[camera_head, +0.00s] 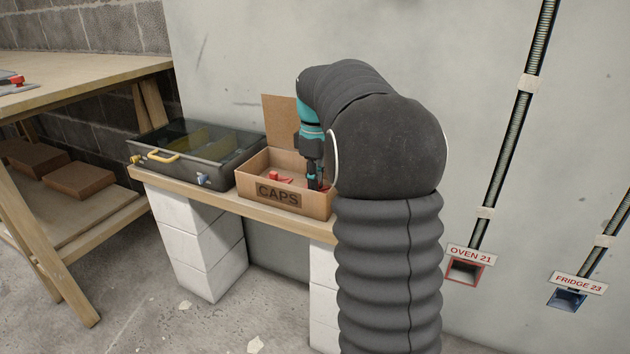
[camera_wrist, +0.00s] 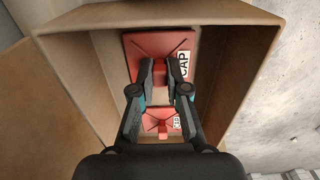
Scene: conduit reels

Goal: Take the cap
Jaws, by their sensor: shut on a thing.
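A red cap (camera_wrist: 133,49) with a white label reading "CAP" lies in the cardboard box marked "CAPS" (camera_head: 247,183). My gripper (camera_wrist: 160,68) reaches down into the box, and its fingers are shut on the raised red tab of this cap. A second, smaller-looking red cap (camera_wrist: 151,123) shows nearer the wrist, partly hidden by my fingers. In the head view my gripper (camera_head: 314,181) is inside the box at its right side, and another bit of red (camera_head: 281,177) shows to its left. My arm hides the box's right end there.
A dark organiser case (camera_head: 190,165) with a yellow handle stands left of the box on a wooden shelf (camera_head: 222,200) over white blocks. A workbench (camera_head: 75,85) is at the left. Wall boxes labelled "OVEN 21" (camera_head: 465,271) and "FRIDGE 23" (camera_head: 567,298) are at the right.

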